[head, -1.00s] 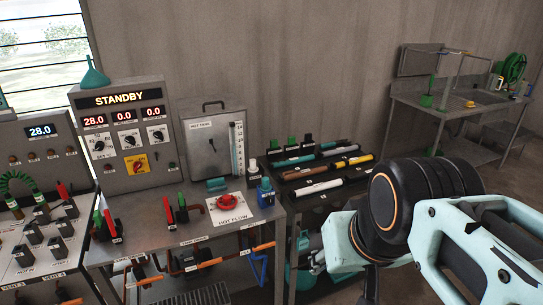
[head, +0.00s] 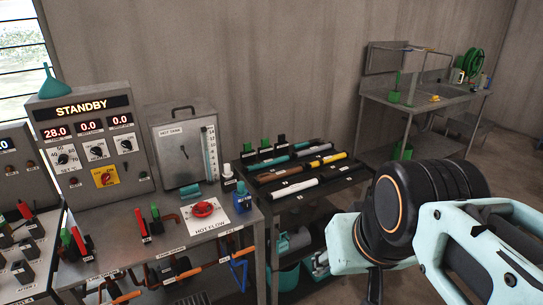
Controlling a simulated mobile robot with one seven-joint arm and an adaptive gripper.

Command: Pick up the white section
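A white section (head: 293,189), a long pale cylinder, lies along the front part of a dark-topped rack table (head: 335,189) in the middle of the head view. Other sections lie behind it: a brown one (head: 278,174), a yellow one (head: 334,158) with a pale part, and teal ones such as this one (head: 307,145). My arm fills the right of the view, in front and to the right of the rack table.
Left of the rack table stands a steel bench with a STANDBY control panel (head: 86,145), a hot tank (head: 186,148) and a red hand wheel (head: 204,208). A sink bench (head: 420,100) stands at the back right. Open floor shows between the rack table and sink bench.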

